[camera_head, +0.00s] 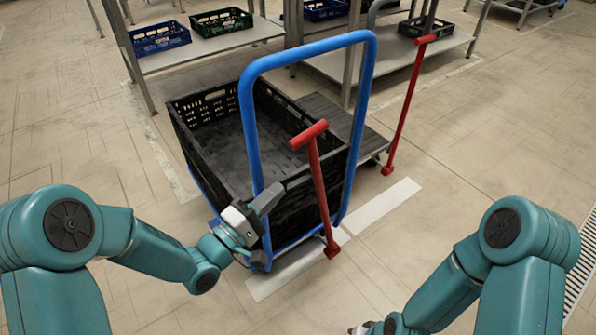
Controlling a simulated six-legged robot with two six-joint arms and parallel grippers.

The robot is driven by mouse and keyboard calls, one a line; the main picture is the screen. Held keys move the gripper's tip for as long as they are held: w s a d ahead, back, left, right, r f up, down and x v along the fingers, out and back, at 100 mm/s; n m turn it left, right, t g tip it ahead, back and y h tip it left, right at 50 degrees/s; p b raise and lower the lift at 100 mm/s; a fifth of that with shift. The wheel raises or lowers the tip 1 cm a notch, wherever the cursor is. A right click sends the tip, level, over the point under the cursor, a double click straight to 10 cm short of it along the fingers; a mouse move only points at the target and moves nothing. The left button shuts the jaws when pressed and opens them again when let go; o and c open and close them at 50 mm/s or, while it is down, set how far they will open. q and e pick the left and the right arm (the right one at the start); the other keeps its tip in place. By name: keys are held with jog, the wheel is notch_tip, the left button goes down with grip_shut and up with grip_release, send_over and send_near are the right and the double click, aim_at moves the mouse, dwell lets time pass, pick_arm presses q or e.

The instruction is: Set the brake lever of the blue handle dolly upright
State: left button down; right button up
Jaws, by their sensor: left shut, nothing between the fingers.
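The blue handle dolly (367,85) stands in front of me, with a black crate (190,145) on it. Its red brake lever (319,185) rises from a foot at the near right corner to a T-shaped grip. In the picture the lever leans a little left; whether it is truly upright I cannot tell. My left gripper (268,199) is shut and empty, left of the lever and apart from it, in front of the blue handle's left post. My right gripper (364,328) is at the bottom edge, mostly cut off, and its fingers cannot be made out.
A second dolly (345,119) with a dark deck and its own red lever (407,105) stands behind on the right. Shelves (215,47) with blue and black crates (221,21) are at the back. White floor strips (380,204) lie nearby. The floor at right is clear.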

pick_arm(q)
jog(key=b+x, duration=0.2)
jog(key=x, duration=0.6)
jog(key=shift+w+d, duration=0.2)
jog(key=shift+w, duration=0.15)
pick_arm(e)
jog(key=shift+w+d+f+t, duration=0.15)
jog(key=shift+w+f, duration=0.2)
jog(key=shift+f, duration=0.2)
jog(key=shift+w+d+f+t, duration=0.15)
jog(key=shift+w+f, duration=0.15)
jog(key=shift+f, duration=0.25)
